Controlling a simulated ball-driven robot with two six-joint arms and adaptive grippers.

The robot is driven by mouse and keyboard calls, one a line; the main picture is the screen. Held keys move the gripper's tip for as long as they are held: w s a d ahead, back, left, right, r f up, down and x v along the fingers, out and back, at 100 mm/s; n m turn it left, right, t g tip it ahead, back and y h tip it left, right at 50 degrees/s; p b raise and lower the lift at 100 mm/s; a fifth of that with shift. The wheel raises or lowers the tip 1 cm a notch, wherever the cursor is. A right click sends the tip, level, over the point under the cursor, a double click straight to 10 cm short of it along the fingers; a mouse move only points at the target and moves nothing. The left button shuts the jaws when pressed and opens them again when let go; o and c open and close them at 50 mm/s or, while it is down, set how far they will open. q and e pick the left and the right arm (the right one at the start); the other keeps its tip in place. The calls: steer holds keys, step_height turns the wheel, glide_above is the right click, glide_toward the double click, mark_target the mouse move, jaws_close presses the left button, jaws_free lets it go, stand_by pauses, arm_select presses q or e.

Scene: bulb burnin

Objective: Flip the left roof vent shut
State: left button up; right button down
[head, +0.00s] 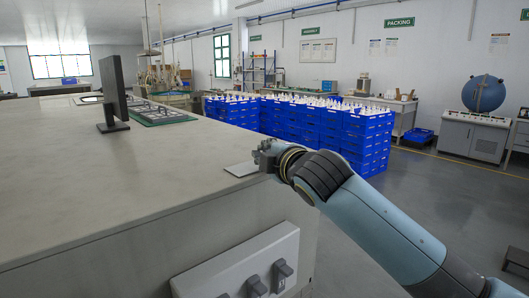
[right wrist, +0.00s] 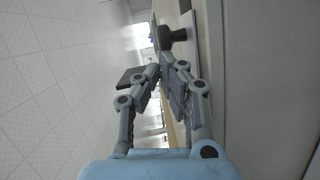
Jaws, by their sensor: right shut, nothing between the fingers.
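A broad grey cabinet top (head: 110,190) fills the left of the head view. A thin pale flat plate (head: 240,169) lies on it at its right edge, just left of my right gripper. A dark upright panel on a flat foot (head: 114,92) stands farther back on the left. I cannot tell which of these, if either, is the left roof vent. My right gripper (head: 264,156) is shut and empty, above the cabinet's right edge. In the right wrist view its fingers (right wrist: 166,60) meet at the tips. My left gripper is not in view.
The cabinet front carries a white panel with dark switches (head: 254,284). A green-edged board (head: 155,112) lies behind the upright panel. Stacked blue crates (head: 345,140) stand beyond the cabinet. Much of the cabinet top is clear, and open floor (head: 455,190) lies to the right.

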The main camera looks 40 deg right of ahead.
steer(key=d, duration=0.5)
steer(key=d+p, duration=0.1)
steer(key=d, duration=0.1)
steer(key=shift+w+d, duration=0.15)
steer(key=shift+w, duration=0.1)
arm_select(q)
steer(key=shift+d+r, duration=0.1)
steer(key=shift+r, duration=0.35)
